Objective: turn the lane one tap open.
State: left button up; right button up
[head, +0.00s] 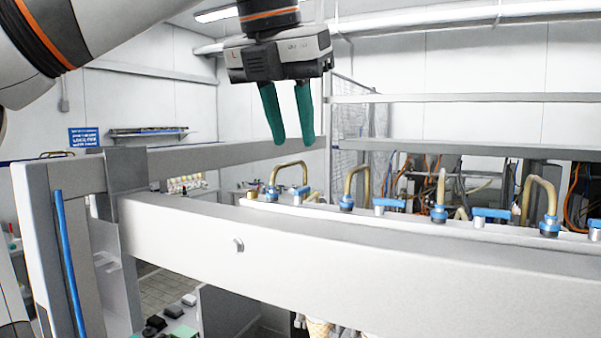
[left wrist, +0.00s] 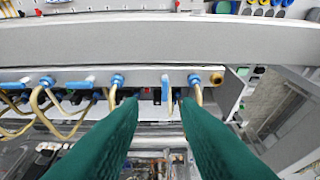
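A row of taps with blue levers runs along a pale rail in the head view. The leftmost lever (head: 300,191) sits beside a bent brass pipe (head: 290,168); no lane label is legible. In the left wrist view a blue lever (left wrist: 166,90) shows between my fingers and lies lengthwise up the picture, while a neighbouring lever (left wrist: 76,83) lies across it. My left gripper (head: 293,142) has teal fingers, apart and empty, pointing down above the left end of the row. Its fingers also show in the left wrist view (left wrist: 159,101). My right gripper is out of view.
A thick pale beam (head: 350,260) crosses in front of the taps. More brass pipes (head: 357,178) with blue fittings stand along the rail. A rear bar (head: 225,155) runs behind the fingers.

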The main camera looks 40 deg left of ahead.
aim_at(303, 188)
pick_arm(q)
jog(key=x, duration=0.4)
jog(key=shift+w+a+p, duration=0.2)
jog(key=shift+a+p, duration=0.1)
jog(key=shift+a, duration=0.1)
jog(key=x, duration=0.3)
jog(key=shift+w+a, duration=0.25)
jog(key=shift+a, duration=0.1)
jog(key=shift+d+f, duration=0.1)
jog(key=shift+d, duration=0.05)
jog(key=shift+s+d, duration=0.2)
jog(key=shift+w+a, duration=0.15)
grip_shut()
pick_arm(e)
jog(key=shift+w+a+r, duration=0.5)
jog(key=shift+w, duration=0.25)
